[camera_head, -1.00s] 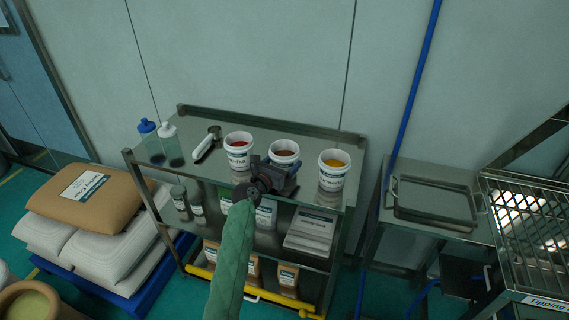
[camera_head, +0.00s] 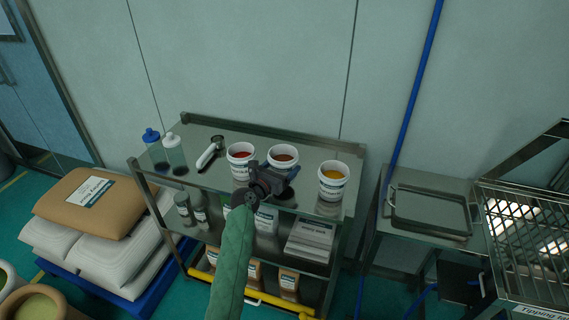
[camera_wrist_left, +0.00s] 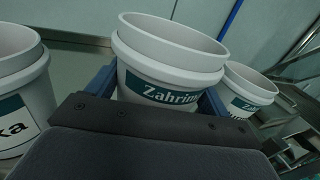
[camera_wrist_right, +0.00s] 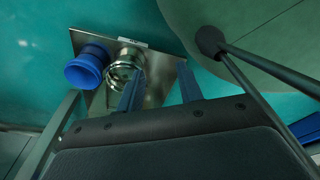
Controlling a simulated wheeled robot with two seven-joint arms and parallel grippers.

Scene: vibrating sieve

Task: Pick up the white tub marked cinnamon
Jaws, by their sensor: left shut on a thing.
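Three white tubs stand in a row along the front of the shelf's top. The middle tub (camera_head: 283,153) holds brown powder; in the left wrist view (camera_wrist_left: 170,60) its dark teal label reads "Zahrim…", the rest cut off. My left gripper (camera_head: 268,178) is shut on this tub, with blue fingers (camera_wrist_left: 156,95) on both sides of it. The tub looks upright; its base is hidden, so I cannot tell whether it touches the shelf. My right gripper (camera_wrist_right: 160,78) is open and empty, and out of the head view.
A side table with a tray (camera_head: 430,210) is at right.

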